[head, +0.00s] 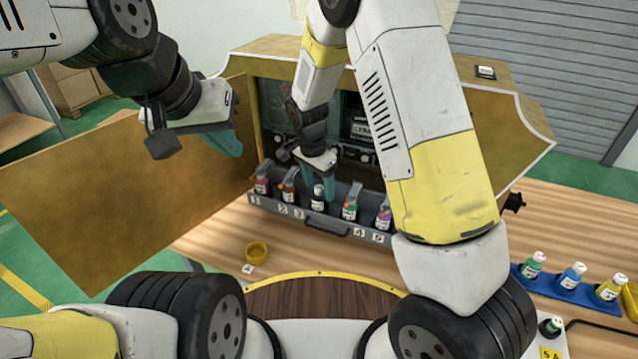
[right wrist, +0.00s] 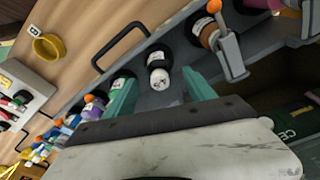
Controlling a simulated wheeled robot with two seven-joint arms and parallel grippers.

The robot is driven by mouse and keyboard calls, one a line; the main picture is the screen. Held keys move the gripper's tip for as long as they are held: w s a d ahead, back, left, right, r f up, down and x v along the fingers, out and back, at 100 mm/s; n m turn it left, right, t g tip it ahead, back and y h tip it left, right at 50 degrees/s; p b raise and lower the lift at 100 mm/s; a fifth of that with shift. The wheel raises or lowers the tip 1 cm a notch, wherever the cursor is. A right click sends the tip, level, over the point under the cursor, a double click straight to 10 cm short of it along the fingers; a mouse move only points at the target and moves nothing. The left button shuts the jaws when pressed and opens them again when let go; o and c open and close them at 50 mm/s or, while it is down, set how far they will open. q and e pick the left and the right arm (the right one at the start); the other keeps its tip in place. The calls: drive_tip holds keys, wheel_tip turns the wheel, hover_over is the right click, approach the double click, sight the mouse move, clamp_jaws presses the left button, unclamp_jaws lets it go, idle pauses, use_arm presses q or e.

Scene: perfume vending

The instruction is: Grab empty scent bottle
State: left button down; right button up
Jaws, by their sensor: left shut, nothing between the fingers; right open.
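A small dark bottle with a white label and pale top (head: 318,197) stands in the middle slot of a grey numbered rack (head: 328,221). It lacks the coloured spray top of its neighbours; I cannot tell whether it is empty. My right gripper (head: 316,187) is open just above and behind it, pointing down. In the right wrist view the same bottle (right wrist: 158,72) shows just beyond the gap between the open teal fingers (right wrist: 160,95), not gripped. My left gripper (head: 226,143) is shut and empty, in front of the open cabinet door at left.
Neighbouring bottles stand close on both sides: a dark one (head: 289,191) and a green one (head: 349,209). The wooden cabinet (head: 490,100) rises behind the rack. A blue tray (head: 570,290) with bottles is at right.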

sight(320, 195)
drive_tip(key=f, duration=0.4)
drive_tip(key=shift+w+d+f, duration=0.1)
drive_tip(key=shift+w+d, duration=0.1)
clamp_jaws()
